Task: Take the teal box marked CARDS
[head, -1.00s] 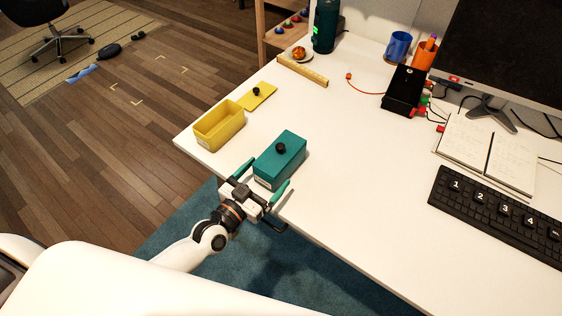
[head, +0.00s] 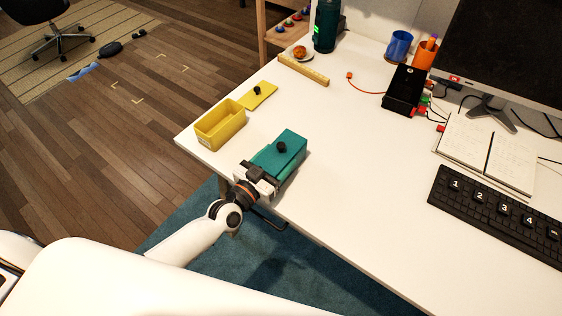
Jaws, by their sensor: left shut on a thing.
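The teal box (head: 279,150) has a teal lid with a black knob and sits near the front left edge of the white desk (head: 345,190). My left gripper (head: 272,168) comes in from the desk's front edge and is shut on the teal box, with its fingers along the box's long sides. The far finger is mostly hidden by the box and the gripper body. The CARDS marking is not readable in this view. My right gripper is not in view.
An open yellow box (head: 220,125) stands left of the teal box, with its yellow lid (head: 258,95) lying behind it. A keyboard (head: 500,212) and notebook (head: 487,150) are at the right. The desk's middle is clear.

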